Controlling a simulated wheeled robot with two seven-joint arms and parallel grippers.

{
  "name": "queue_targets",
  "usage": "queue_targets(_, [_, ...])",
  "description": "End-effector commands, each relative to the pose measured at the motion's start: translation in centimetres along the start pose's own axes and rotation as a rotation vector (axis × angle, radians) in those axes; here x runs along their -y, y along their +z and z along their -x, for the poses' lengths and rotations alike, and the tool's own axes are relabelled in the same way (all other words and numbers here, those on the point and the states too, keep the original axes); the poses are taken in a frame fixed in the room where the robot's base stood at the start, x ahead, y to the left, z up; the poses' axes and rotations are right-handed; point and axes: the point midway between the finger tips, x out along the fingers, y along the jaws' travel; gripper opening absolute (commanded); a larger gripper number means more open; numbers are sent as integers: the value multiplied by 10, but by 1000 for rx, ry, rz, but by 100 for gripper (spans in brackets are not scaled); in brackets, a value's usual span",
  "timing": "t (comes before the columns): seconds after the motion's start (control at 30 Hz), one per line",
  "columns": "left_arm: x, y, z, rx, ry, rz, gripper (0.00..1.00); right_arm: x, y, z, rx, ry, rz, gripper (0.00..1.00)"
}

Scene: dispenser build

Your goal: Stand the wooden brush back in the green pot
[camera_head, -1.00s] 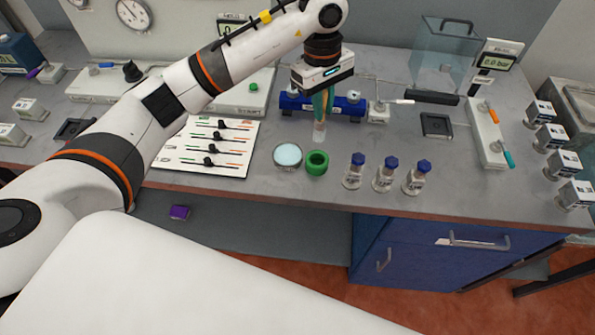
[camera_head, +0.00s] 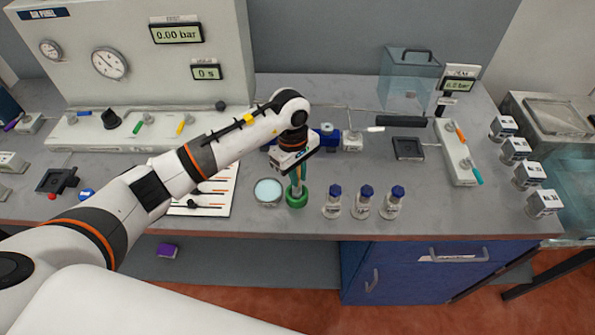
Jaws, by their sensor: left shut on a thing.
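The green pot (camera_head: 297,198) stands on the bench near its front edge, just right of a round dish with pale blue contents (camera_head: 268,191). My left gripper (camera_head: 298,176) points down directly above the pot and is shut on the wooden brush (camera_head: 297,186). The brush is roughly upright, and its lower end meets the pot's opening in the picture. I cannot tell how deep it sits or whether it touches the bottom. The gripper hides most of the brush. My right gripper is not in view.
Several blue-capped bottles (camera_head: 362,202) stand close to the right of the pot. A white board with sliders (camera_head: 215,198) lies to the left. A blue device (camera_head: 328,136) is behind the gripper. The bench is clear farther right, before the white block (camera_head: 457,158).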

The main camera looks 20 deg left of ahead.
Motion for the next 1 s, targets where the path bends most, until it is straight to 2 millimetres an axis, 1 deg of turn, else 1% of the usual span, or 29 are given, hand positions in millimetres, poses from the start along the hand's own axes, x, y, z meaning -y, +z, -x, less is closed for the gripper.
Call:
queue_targets(0.17, [0,1,-4,1,0,0,0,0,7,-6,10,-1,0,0])
queue_targets(0.2, [0,1,-3,0,1,0,19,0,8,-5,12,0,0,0])
queue_targets(0.27, [0,0,-3,0,1,0,29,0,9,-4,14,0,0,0])
queue_targets(0.3, [0,0,-2,0,1,0,36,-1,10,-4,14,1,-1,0])
queue_targets(0.33, [0,0,-2,0,1,0,38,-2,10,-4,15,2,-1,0])
queue_targets(0.57, [0,0,-2,0,1,0,38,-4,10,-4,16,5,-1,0])
queue_targets(0.7, [0,0,3,-1,0,0,38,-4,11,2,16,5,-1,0])
queue_targets(0.73, [1,1,4,1,-3,0,38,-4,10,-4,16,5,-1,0])
queue_targets(0.87, [1,2,25,5,-5,-2,38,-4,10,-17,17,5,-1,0])
queue_targets(1.0, [1,2,56,5,-5,0,38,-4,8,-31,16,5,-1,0])
